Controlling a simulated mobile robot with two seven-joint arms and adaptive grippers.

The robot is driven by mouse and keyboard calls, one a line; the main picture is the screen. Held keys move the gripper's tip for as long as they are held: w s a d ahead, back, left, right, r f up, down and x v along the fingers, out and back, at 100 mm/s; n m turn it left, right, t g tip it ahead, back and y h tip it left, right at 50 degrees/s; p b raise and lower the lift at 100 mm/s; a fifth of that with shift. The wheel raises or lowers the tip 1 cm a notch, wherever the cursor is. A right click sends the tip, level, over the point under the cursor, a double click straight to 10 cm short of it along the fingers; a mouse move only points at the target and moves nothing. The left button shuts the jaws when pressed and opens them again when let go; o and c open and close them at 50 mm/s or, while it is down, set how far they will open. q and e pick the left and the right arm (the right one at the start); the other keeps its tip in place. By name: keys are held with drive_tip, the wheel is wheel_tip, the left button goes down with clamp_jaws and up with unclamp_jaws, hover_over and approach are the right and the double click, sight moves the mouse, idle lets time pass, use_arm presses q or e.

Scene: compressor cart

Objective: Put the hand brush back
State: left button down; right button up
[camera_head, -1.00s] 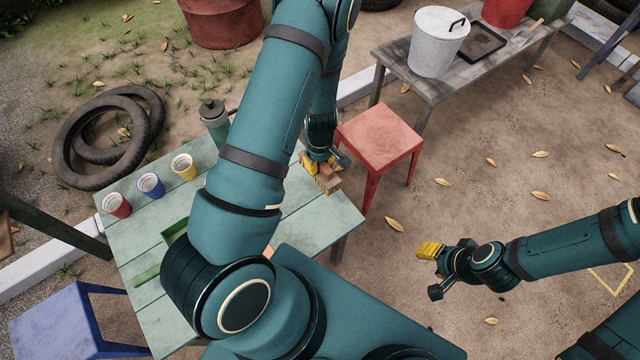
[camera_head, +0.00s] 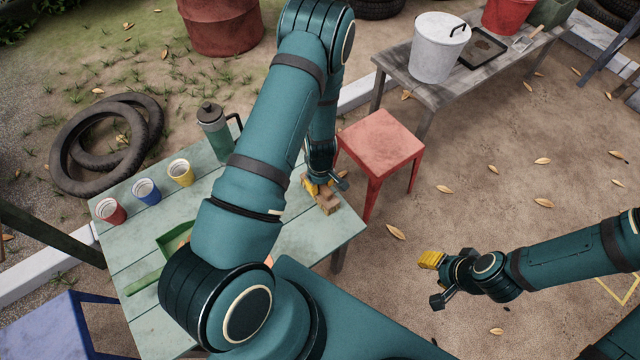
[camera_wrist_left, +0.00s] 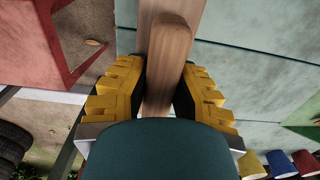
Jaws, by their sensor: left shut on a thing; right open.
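The hand brush is a light brown wooden piece (camera_head: 328,202) at the right end of the green table (camera_head: 325,240). My left gripper (camera_head: 317,187) is shut on it. In the left wrist view the wooden handle (camera_wrist_left: 168,45) runs between the yellow finger pads of this gripper (camera_wrist_left: 158,88). I cannot tell whether the brush touches the table top. The bristles cannot be made out. A green dustpan (camera_head: 172,242) lies on the table, partly hidden behind my left arm. My right gripper (camera_head: 436,280) is open and empty over bare ground at the right.
Red (camera_head: 110,212), blue (camera_head: 147,191) and yellow (camera_head: 180,172) cups and a green flask (camera_head: 214,130) stand on the table's far side. A red stool (camera_head: 382,145) stands just beyond the brush. A grey bench (camera_head: 440,88) holds a white bucket (camera_head: 437,50) and a black tray (camera_head: 483,47).

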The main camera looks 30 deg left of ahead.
use_arm(q)
drive_tip(key=c, duration=0.9)
unclamp_jaws()
drive_tip(key=shift+f, duration=0.1)
drive_tip(key=shift+c, duration=0.2)
drive_tip(key=shift+r, duration=0.25)
wheel_tip(320, 180, up, 12)
drive_tip(key=p, duration=0.4)
drive_tip(key=s+d+m+h, duration=0.2)
drive_tip(key=s+d+m, duration=0.3)
drive_tip(key=d, duration=0.3)
drive_tip(key=s+d+m+t+h, duration=0.1)
drive_tip(key=s+d+m, duration=0.4)
drive_tip(key=d+m, duration=0.2)
drive_tip(key=shift+d+t+h, duration=0.3)
drive_tip(key=shift+d+h, duration=0.1)
drive_tip(key=shift+d, duration=0.85)
